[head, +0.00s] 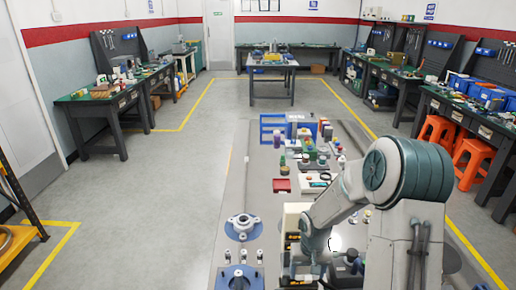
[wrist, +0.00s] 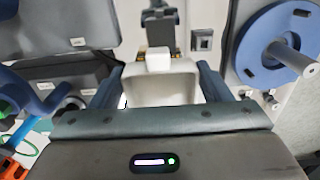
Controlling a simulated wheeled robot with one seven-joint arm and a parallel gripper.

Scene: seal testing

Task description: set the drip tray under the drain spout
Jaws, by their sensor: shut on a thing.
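A pale, cream-white open tray (wrist: 165,91), which looks like the drip tray, sits between the two fingers of my gripper (wrist: 160,74) in the wrist view. The fingers are shut on its sides. A small white block (wrist: 158,59) shows at the tray's far edge, with a dark upright part (wrist: 160,33) beyond it. I cannot tell whether either is the drain spout, or whether the tray touches anything below. In the head view my arm reaches down to the near part of the bench, and the gripper and tray are mostly hidden there.
A blue disc with a pale hub (wrist: 280,48) is close on the right in the wrist view; a similar blue flange (head: 243,227) is on the bench (head: 262,165) in the head view. A cream unit (head: 294,216) stands beside my arm. Small parts crowd the bench's far end.

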